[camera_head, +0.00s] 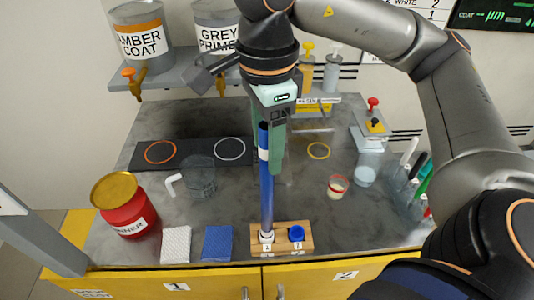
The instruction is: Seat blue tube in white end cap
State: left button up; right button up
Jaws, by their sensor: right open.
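The blue tube (266,190) stands close to upright, with a white band near its top and a paler lower part. Its lower end is at the white end cap (267,237), in the left place of a small wooden block (281,246). The tube hides part of the cap, and how deep it sits I cannot tell. My right gripper (269,158) points down at the upper tube. Its green fingers are open, with the tube between or just in front of them. My left gripper is not in view.
A blue cap (297,233) sits beside the white one in the block. A red tin (127,207), white cloth (176,245) and blue cloth (217,243) lie left. A clear beaker (199,177) stands behind them. A small red-rimmed cup (337,187) stands right.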

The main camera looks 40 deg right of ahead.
notch_tip(320, 180, up, 9)
jog(key=shift+p, duration=0.95)
jog(key=shift+f, duration=0.1)
